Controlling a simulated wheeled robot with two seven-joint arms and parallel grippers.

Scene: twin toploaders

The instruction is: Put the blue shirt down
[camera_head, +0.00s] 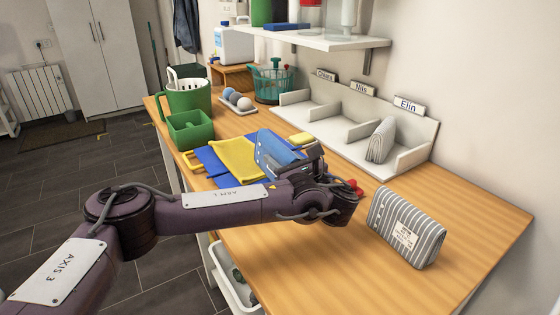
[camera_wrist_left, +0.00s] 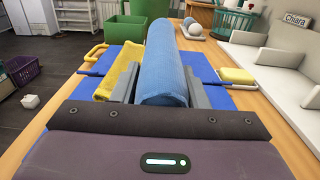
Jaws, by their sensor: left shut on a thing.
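The blue shirt (camera_head: 270,151) is a folded or rolled blue bundle. In the wrist view the shirt (camera_wrist_left: 163,65) stands between the two grey fingers of my left gripper (camera_wrist_left: 162,92), which is shut on it. In the head view my left gripper (camera_head: 290,162) is over the blue folding mat (camera_head: 205,162), with the shirt at its far side. The arm hides the shirt's lower part, so I cannot tell whether it touches the mat. A yellow cloth (camera_head: 237,158) lies on the mat just left of the shirt. My right gripper is not in view.
A white divided rack (camera_head: 340,128) with name signs stands along the wall, with a grey striped folded cloth (camera_head: 381,141) in it. A grey striped bundle (camera_head: 405,228) stands at the front right. Green containers (camera_head: 190,130) are at the back left.

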